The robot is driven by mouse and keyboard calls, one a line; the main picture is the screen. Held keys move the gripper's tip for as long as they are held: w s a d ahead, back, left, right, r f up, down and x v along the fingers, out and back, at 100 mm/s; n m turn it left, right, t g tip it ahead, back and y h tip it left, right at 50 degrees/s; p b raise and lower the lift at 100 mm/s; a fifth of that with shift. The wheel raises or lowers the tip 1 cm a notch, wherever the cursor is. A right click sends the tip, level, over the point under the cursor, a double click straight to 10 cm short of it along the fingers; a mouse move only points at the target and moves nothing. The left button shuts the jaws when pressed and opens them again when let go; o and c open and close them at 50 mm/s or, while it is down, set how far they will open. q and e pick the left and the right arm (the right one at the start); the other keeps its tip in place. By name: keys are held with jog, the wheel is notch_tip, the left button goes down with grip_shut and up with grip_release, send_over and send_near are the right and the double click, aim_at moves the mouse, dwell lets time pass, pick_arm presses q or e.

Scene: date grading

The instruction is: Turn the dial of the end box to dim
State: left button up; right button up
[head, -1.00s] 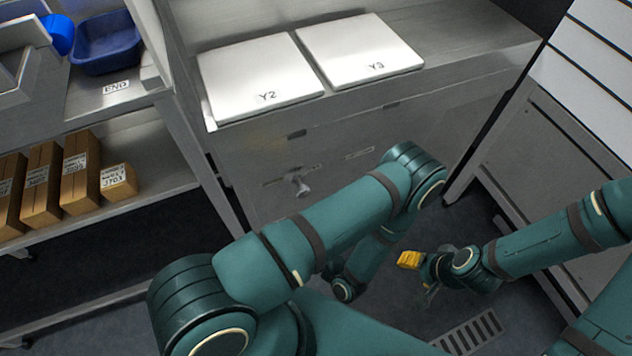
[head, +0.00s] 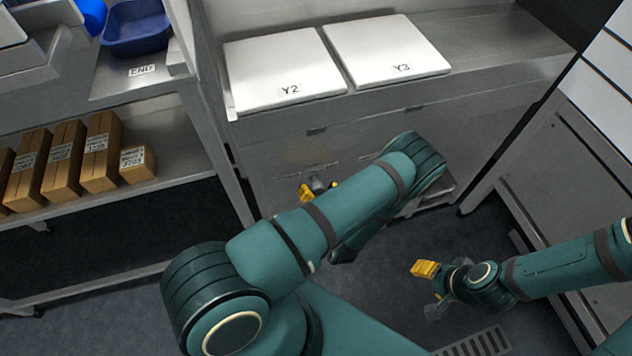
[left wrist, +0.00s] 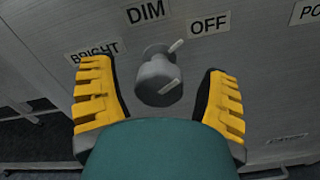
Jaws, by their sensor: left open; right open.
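The grey dial (left wrist: 158,80) stands out from the metal front of the end box (left wrist: 255,75) in the left wrist view. Labels BRIGHT (left wrist: 93,50), DIM (left wrist: 147,12) and OFF (left wrist: 209,24) lie around it. A white mark on the dial's base points up and right, toward OFF. My left gripper (head: 318,190) is open at the box front, also in the left wrist view (left wrist: 156,72). Its yellow fingers are on either side of the dial, with gaps on both sides. In the head view the dial is mostly hidden. My right gripper (head: 428,289) is open and empty above the floor.
White boards Y2 (head: 285,65) and Y3 (head: 385,45) lie on the metal counter (head: 490,45). On the left, a shelf (head: 185,140) holds several brown boxes (head: 65,155), with a blue bin (head: 135,30) above. A grey cabinet (head: 575,180) stands at right.

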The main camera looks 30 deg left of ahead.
pick_arm(q)
jog(key=shift+x, duration=1.05)
jog(key=shift+f, duration=0.1)
grip_shut()
